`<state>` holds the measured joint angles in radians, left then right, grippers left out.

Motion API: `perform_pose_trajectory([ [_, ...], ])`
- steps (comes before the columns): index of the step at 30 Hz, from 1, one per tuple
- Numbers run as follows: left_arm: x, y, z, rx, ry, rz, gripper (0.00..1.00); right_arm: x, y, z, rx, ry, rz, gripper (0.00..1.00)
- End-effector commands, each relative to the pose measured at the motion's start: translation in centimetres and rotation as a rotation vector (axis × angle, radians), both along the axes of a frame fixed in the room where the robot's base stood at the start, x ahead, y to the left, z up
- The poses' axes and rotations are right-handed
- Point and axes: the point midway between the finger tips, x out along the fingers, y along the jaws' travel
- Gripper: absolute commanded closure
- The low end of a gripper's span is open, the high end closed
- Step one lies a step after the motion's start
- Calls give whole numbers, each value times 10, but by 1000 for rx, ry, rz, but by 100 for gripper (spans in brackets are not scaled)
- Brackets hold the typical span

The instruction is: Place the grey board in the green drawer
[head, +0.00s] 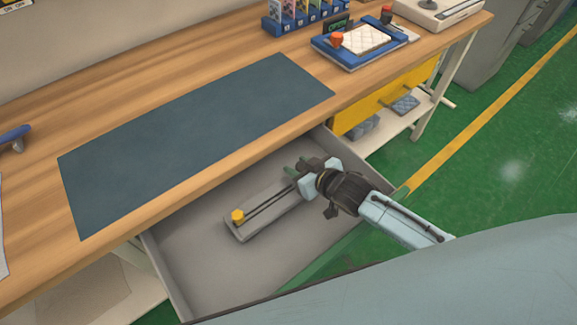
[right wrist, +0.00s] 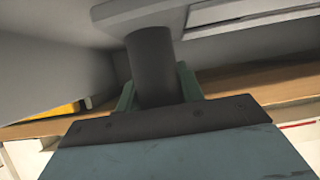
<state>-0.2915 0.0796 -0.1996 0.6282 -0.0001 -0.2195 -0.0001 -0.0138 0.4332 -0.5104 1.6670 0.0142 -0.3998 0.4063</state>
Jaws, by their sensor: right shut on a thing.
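The grey board (head: 262,222) is a long narrow plate with two dark rails and a yellow knob at its left end. It is inside the open drawer (head: 190,262), which is grey inside with a green strip along its front; whether the board touches the floor I cannot tell. My right gripper (head: 296,170) is at the board's far right end, shut on its dark round post. In the right wrist view the post (right wrist: 151,68) stands between the green fingers, with the board's grey surface (right wrist: 85,18) beyond. My left gripper is not in view.
The wooden workbench (head: 130,95) runs above the drawer, with a dark mat (head: 195,140) on it. A blue tray (head: 350,50) with a white pad and a coloured rack (head: 300,18) stand at the back right. A yellow panel (head: 390,95) is right of the drawer.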

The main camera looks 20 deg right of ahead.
Motion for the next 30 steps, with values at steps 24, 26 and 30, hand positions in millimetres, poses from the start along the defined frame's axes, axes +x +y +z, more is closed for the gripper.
perform_pose_trajectory([
  [24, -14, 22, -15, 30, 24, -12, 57, 38, 15, -22, 3, -4, 0, 100],
  [26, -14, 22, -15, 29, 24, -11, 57, 38, 15, -23, 3, -4, 0, 100],
  [30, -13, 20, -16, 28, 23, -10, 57, 38, 14, -27, 0, -1, 0, 57],
])
